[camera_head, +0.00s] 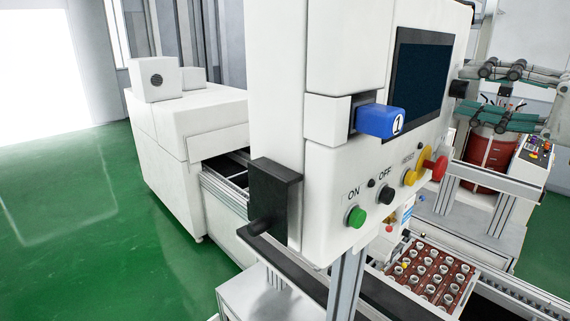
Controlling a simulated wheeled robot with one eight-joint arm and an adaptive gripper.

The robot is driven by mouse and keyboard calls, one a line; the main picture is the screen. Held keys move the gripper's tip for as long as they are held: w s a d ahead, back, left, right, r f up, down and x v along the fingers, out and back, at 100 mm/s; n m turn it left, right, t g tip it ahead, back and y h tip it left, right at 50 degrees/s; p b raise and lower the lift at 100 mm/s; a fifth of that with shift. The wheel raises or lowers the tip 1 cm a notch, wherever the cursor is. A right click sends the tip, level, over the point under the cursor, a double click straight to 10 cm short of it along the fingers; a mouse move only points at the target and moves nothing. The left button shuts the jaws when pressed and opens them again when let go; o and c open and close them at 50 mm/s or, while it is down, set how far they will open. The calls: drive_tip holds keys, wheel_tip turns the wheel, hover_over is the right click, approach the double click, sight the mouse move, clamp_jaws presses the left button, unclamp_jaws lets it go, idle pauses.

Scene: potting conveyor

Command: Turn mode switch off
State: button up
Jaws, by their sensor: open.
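A white control cabinet (331,50) fills the middle of the view. Its slanted lower panel has a green button (356,216) marked ON and a black button (386,195) marked OFF. Small black round parts sit near the labels. A yellow part (411,176) marked RESET and a red mushroom button (438,167) are further right. No part is labelled as a mode switch, so I cannot tell which one it is. My gripper is not in view.
A blue block (381,121) marked 1 juts from a slot beside the dark screen (418,74). Below right, a tray (465,268) holds several small round parts near the conveyor rails. Green floor (90,250) lies open at the left.

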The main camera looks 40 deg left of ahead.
drive_tip(key=d, duration=1.1)
drive_tip(key=shift+s+d, duration=0.2)
drive_tip(key=shift+s, duration=0.2)
drive_tip(key=shift+f, duration=0.1)
drive_tip(key=s+d+f+m+t+h+b, duration=0.1)
drive_tip(key=s+d+f+h+b, duration=0.3)
drive_tip(key=f, duration=0.9)
drive_tip(key=s+a+f+m+t+h+b, duration=0.1)
drive_tip(key=f+h+b, duration=0.1)
drive_tip(key=f+b, duration=0.75)
drive_tip(key=s+d+f+m+t+h+b, duration=0.1)
drive_tip(key=s+d+f+h+b, duration=0.15)
drive_tip(key=f, duration=1.25)
drive_tip(key=s+d+f+t+h+b, duration=0.1)
drive_tip(key=s+d+f+h+b, duration=0.1)
drive_tip(key=f, duration=0.7)
drive_tip(key=s+d+f+t+h+b, duration=0.1)
drive_tip(key=s+d+f+h+b, duration=0.1)
drive_tip(key=d+f+h+b, duration=0.2)
drive_tip(key=s+d+f+t+h+b, duration=0.1)
drive_tip(key=d+f+b, duration=0.7)
drive_tip(key=f, duration=0.8)
drive_tip(key=shift+s+n+h, duration=0.4)
drive_tip(key=shift+s+h, duration=0.1)
drive_tip(key=shift+h, duration=0.75)
